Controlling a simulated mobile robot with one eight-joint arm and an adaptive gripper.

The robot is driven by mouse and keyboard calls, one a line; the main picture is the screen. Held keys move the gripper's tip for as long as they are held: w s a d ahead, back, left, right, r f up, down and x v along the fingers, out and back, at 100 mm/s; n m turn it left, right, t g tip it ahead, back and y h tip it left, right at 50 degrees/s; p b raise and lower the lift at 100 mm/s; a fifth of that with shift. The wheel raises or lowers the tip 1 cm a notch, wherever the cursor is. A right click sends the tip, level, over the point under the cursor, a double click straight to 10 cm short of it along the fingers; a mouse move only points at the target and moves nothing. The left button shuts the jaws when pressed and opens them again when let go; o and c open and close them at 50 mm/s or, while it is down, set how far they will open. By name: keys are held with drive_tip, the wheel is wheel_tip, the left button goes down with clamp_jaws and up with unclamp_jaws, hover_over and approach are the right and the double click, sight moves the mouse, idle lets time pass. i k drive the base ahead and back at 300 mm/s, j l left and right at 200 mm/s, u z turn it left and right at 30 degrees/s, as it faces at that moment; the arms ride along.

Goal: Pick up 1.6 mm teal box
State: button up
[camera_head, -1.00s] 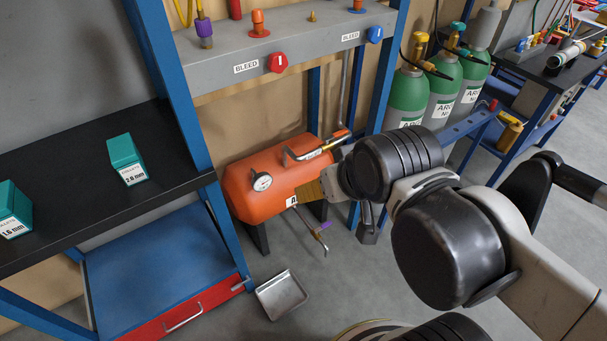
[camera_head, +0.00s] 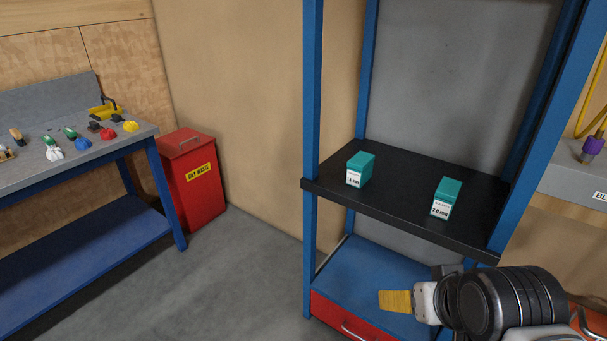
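The teal 1.6 mm box (camera_head: 361,169) stands upright on the black shelf (camera_head: 400,205), toward its left end. Its white label faces me. A second teal box (camera_head: 446,197) with a white label, which seems to read 2.0 mm, stands to its right on the same shelf. My gripper (camera_head: 396,301) is at the lower right, in front of and lower in the picture than the shelf, apart from both boxes. A flat yellow-tan part shows at its end. I see it from the side, so its opening is unclear.
Blue posts (camera_head: 312,130) frame the shelf at the left and right. Below is a blue surface (camera_head: 350,270) over a red drawer (camera_head: 345,322). A red oily waste bin (camera_head: 193,185) and a workbench (camera_head: 100,150) with several small items stand left. The floor between is clear.

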sight(359, 168)
drive_tip(key=i+z, duration=0.35)
drive_tip(key=i+j+z, duration=0.1)
drive_tip(key=z, duration=0.25)
drive_tip(key=i+j+z, duration=0.3)
drive_tip(key=i+l, duration=0.05)
drive_tip(key=l, duration=0.05)
